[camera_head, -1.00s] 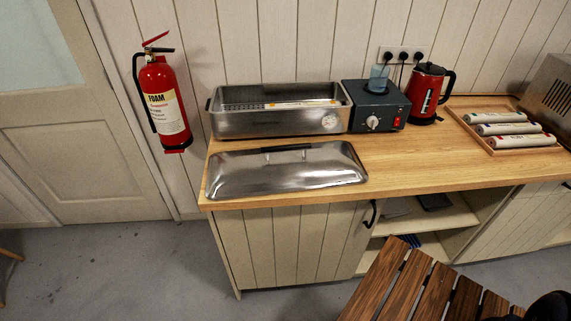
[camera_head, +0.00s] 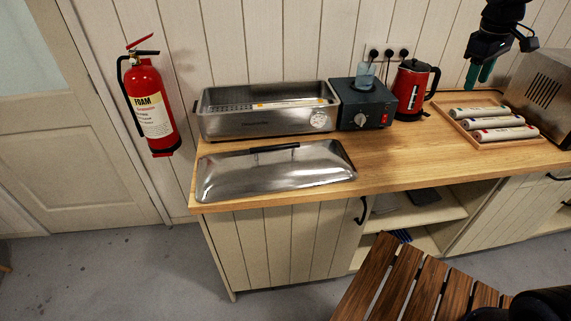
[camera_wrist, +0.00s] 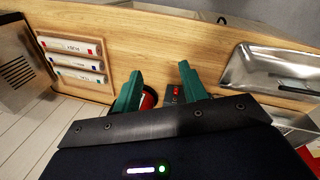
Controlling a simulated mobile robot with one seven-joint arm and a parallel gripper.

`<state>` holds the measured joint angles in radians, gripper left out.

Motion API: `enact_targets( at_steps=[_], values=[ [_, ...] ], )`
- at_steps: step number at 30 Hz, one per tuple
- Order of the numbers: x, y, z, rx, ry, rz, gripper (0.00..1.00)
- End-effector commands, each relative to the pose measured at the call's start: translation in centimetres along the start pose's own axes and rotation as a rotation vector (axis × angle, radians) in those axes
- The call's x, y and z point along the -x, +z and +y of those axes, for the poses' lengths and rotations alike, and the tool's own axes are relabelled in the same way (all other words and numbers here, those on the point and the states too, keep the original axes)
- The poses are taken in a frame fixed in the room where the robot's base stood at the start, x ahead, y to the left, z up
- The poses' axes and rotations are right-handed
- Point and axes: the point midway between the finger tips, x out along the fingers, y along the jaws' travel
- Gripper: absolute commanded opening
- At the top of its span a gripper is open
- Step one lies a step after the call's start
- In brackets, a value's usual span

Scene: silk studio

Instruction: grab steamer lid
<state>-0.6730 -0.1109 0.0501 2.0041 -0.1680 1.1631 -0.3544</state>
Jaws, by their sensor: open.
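The steamer lid (camera_head: 275,171) is a long shiny metal cover with a black bar handle (camera_head: 275,148) on top. It lies on the wooden counter in front of the open metal steamer (camera_head: 265,118). The lid also shows at the right of the wrist view (camera_wrist: 272,68). My gripper (camera_head: 480,76) is in the air at the upper right of the head view, above the tray of rolls and well away from the lid. Its green fingers (camera_wrist: 156,90) stand apart with nothing between them.
A dark heater box (camera_head: 362,104) with a glass on it and a red kettle (camera_head: 411,90) stand right of the steamer. A wooden tray (camera_head: 462,134) holds labelled rolls. A metal box (camera_head: 545,95) is at the far right. The counter's middle front (camera_head: 410,160) is clear.

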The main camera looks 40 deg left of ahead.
Motion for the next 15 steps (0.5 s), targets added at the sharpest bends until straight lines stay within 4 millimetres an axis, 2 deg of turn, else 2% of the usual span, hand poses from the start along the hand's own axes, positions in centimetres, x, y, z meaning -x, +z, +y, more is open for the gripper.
enact_targets(
  at_steps=[1, 8, 15],
  values=[
    [-0.2, -2.2, -1.2, 0.06, -0.003, -0.012, 0.42],
    [-1.2, -11.0, -7.0, 0.323, 0.002, -0.057, 0.42],
    [-2.7, -19.1, -15.7, 0.594, 0.014, -0.105, 0.42]
  ],
)
